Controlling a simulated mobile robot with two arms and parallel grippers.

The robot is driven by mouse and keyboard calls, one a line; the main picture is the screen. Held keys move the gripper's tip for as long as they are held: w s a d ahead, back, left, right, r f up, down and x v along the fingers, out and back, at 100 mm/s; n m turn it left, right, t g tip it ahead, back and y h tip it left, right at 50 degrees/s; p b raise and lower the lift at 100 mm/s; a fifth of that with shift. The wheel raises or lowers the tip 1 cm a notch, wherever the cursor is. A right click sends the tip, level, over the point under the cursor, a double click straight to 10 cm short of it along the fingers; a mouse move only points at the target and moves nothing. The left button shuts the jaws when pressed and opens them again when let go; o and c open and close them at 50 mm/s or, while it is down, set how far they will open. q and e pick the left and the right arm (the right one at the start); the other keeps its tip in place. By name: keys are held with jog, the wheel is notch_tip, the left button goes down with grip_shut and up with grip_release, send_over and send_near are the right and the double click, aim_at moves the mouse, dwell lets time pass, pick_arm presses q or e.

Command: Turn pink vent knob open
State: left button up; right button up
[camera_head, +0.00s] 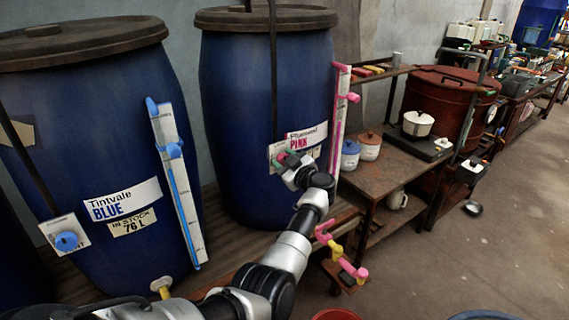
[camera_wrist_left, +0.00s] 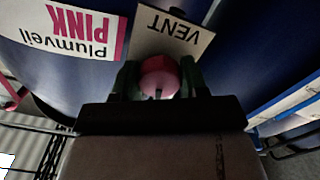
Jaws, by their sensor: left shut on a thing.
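The pink vent knob (camera_wrist_left: 159,77) sits on the blue Plumveil Pink vat (camera_head: 262,100), below its white VENT plate (camera_wrist_left: 172,32) in the left wrist view. My left gripper (camera_wrist_left: 159,82) is shut on the knob, with one dark green finger on each side of it. In the head view my left gripper (camera_head: 290,165) reaches the front of the vat, and the knob is mostly hidden by it. The Plumveil Pink label (camera_wrist_left: 80,32) is beside the plate and looks upside down in the wrist view. My right gripper is not in view.
The Tintvale Blue vat (camera_head: 75,150) with a blue vent knob (camera_head: 67,241) and a sight gauge (camera_head: 175,180) stands left. A pink-marked gauge (camera_head: 338,120) stands just right of the pink vat. Pink and yellow valve parts (camera_head: 335,250) stick out low. Floor at right is open.

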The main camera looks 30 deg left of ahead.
pick_arm(q)
jog(key=n, duration=0.1)
jog(key=n+b, duration=0.2)
jog(key=shift+f+n, duration=0.25)
jog(key=shift+n, duration=0.15)
jog(key=n+b, duration=0.2)
jog(key=n, duration=0.1)
jog(key=shift+n+b, duration=0.3)
jog(key=shift+b, duration=0.05)
jog(key=n+b, duration=0.4)
jog(key=n, duration=0.1)
jog(key=shift+f, duration=0.1)
jog(key=shift+n+b, duration=1.4)
jog(key=shift+n, duration=0.1)
jog(key=o, duration=0.9)
jog(key=shift+r, duration=0.25)
